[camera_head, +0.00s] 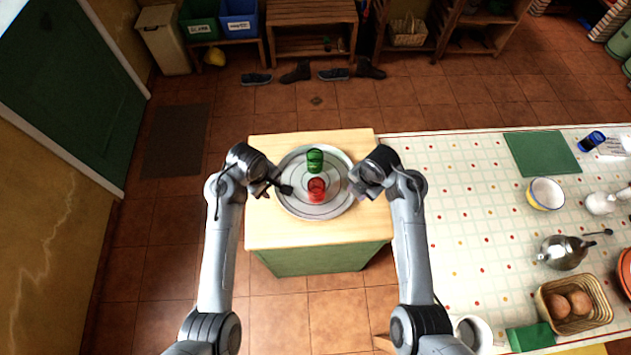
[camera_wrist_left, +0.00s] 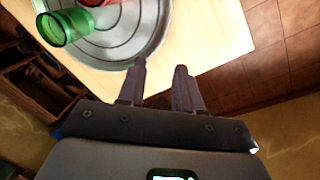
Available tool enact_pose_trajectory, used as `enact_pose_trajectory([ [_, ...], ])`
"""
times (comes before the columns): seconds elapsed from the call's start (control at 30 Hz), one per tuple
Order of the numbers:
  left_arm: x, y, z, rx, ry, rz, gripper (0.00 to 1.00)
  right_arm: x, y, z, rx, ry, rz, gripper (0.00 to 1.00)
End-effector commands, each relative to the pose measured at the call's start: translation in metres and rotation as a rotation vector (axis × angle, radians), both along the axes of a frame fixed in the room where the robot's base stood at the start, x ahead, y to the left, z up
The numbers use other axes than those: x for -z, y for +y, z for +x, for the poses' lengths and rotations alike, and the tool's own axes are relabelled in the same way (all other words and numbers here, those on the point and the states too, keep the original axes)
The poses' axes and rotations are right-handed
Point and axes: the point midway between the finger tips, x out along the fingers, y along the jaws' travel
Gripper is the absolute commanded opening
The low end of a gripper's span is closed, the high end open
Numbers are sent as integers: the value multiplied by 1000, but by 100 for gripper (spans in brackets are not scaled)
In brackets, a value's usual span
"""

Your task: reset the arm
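My left gripper (camera_head: 283,189) is over the left edge of a round grey tray (camera_head: 296,207) on a small wooden-topped counter. In the left wrist view its two fingers (camera_wrist_left: 160,85) stand apart with nothing between them. My right gripper (camera_head: 355,188) is over the tray's right edge; its fingers are too small and blurred to tell whether they are open. A green glass (camera_head: 315,160) stands toward the back of the tray and a red glass (camera_head: 316,190) nearer the middle. Both glasses lie between the grippers, apart from them. The green glass also shows in the left wrist view (camera_wrist_left: 62,28).
A long counter with a dotted cloth (camera_head: 470,220) stands at the right. It holds a green mat (camera_head: 541,154), a blue glass (camera_head: 591,141), a bowl (camera_head: 545,194), a metal teapot (camera_head: 563,252) and a basket (camera_head: 594,322). Shoes lie on the floor behind.

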Motion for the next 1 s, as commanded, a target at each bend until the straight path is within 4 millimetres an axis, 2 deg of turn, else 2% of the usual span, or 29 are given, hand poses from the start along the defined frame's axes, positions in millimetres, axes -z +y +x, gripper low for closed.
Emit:
enact_pose_trajectory([
  [0.23, 0, 0, 0, 0, 0, 0, 35, -12, -3, -2, 2, 0, 0, 32],
  [0.7, 3, 0, -3, 0, 6, 0, 35, -9, -3, -5, 1, 7, -1, 32],
  [0.77, 10, 0, -8, 0, 19, 0, 35, -3, -3, -10, 2, 19, 0, 32],
  [0.87, 31, 3, -27, -2, 59, 6, 35, 19, -6, -29, 4, 61, -7, 32],
  [0.97, 64, 11, -59, -2, 125, 21, 35, 53, -14, -63, 4, 130, -23, 32],
  [1.0, 79, 16, -77, -3, 155, 29, 35, 69, -19, -82, 3, 160, -35, 32],
])
